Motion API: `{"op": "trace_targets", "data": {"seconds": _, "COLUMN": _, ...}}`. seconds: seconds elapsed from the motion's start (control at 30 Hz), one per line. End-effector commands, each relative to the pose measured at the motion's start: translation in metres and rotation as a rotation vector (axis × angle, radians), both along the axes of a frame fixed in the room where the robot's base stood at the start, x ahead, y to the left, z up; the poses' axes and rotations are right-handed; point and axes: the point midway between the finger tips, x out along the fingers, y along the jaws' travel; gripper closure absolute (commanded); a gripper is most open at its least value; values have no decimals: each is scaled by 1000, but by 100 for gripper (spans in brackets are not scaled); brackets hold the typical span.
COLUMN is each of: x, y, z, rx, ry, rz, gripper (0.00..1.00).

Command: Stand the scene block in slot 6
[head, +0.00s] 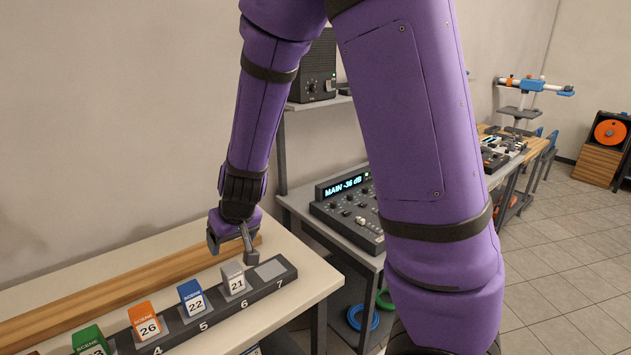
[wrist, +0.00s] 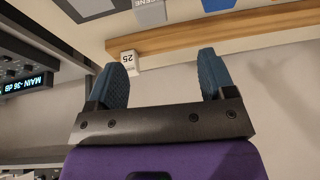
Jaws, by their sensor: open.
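The dark numbered rack (head: 262,290) runs along the table's front. A grey-and-white scene block marked 21 (head: 235,281) stands upright at the slot labelled 6; its grey SCENE top also shows in the wrist view (wrist: 150,12). The pad of slot 7 (head: 270,270) is empty. My gripper (head: 232,248) is open, just behind and above block 21, apart from it as far as I can tell. In the wrist view the space between my fingers (wrist: 163,75) holds nothing. A small white block reading 25 (wrist: 130,63) shows beyond my fingers, beside the wooden strip.
Blue block 22 (head: 192,299) stands at slot 5, orange block 26 (head: 147,320) at slot 4, and a green block (head: 89,341) farther left. A wooden strip (head: 130,290) lies behind the rack, near the wall. A mixing console (head: 350,213) stands to the right.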

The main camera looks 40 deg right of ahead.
Motion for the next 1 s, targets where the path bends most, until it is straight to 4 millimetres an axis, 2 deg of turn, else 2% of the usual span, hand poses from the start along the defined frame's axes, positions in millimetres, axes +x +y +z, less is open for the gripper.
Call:
{"op": "trace_targets", "data": {"seconds": 0.03, "x": -4, "y": -1, "z": 18, "rx": 32, "ry": -11, "rz": 4, "gripper": 24}}
{"op": "trace_targets", "data": {"seconds": 0.2, "x": -29, "y": -3, "z": 70, "rx": 112, "ry": -23, "rz": 37, "gripper": 24}}
{"op": "trace_targets", "data": {"seconds": 0.5, "x": -91, "y": -20, "z": 148, "rx": 150, "ry": -40, "rz": 81, "gripper": 24}}
{"op": "trace_targets", "data": {"seconds": 0.8, "x": -168, "y": -47, "z": 201, "rx": 67, "ry": -56, "rz": 65, "gripper": 24}}
{"op": "trace_targets", "data": {"seconds": 1.0, "x": -214, "y": -64, "z": 220, "rx": -19, "ry": -64, "rz": 17, "gripper": 24}}
